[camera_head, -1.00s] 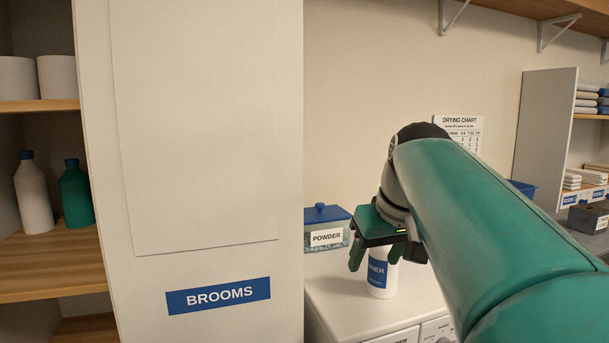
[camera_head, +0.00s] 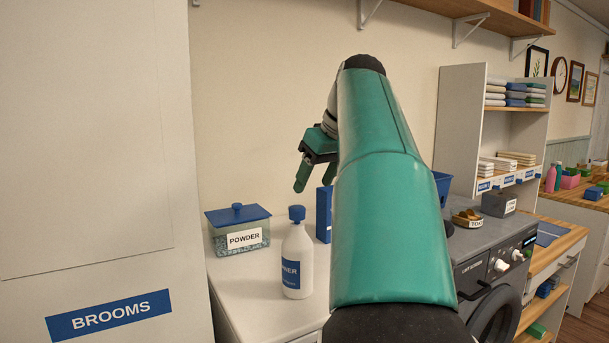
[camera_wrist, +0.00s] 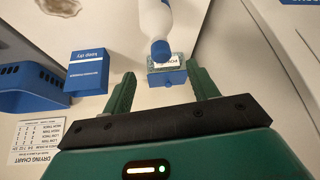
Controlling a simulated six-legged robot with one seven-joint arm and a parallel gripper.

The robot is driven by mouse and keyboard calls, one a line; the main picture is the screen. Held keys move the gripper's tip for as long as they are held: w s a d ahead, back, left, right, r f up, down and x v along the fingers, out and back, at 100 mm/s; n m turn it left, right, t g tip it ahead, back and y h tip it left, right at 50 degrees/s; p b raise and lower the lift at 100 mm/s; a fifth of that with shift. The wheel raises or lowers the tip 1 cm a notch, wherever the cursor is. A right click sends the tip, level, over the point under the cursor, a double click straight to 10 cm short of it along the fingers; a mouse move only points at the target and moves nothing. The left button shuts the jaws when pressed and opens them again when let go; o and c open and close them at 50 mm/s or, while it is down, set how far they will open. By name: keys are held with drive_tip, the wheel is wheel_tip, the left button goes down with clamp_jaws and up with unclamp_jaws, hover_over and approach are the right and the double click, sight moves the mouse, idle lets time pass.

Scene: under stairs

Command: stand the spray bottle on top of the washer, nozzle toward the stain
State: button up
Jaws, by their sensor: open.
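A white bottle (camera_head: 297,262) with a blue cap and a partly readable blue label stands upright on the white appliance top (camera_head: 240,290). No trigger or nozzle shows, so I cannot tell if it is the spray bottle. It also shows in the wrist view (camera_wrist: 154,22), beyond my fingertips. My gripper (camera_head: 302,172) is open and empty, above the surface and apart from the bottle; the wrist view shows its spread fingers (camera_wrist: 163,88). A dark grey front-loading machine (camera_head: 478,240) with a round door stands to the right. I cannot tell which machine is the washer.
A powder box (camera_head: 238,238) stands left of the bottle. A blue box (camera_head: 324,213) is behind, partly hidden by my arm. A blue basket (camera_head: 441,187) and a brown item (camera_head: 466,217) are right. A brooms cupboard (camera_head: 90,180) blocks the left; a shelf (camera_head: 470,12) hangs above.

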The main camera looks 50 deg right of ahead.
sight(295, 223)
drive_tip(key=x, duration=1.3)
drive_tip(key=shift+w+f, duration=0.2)
drive_tip(key=shift+f, duration=0.1)
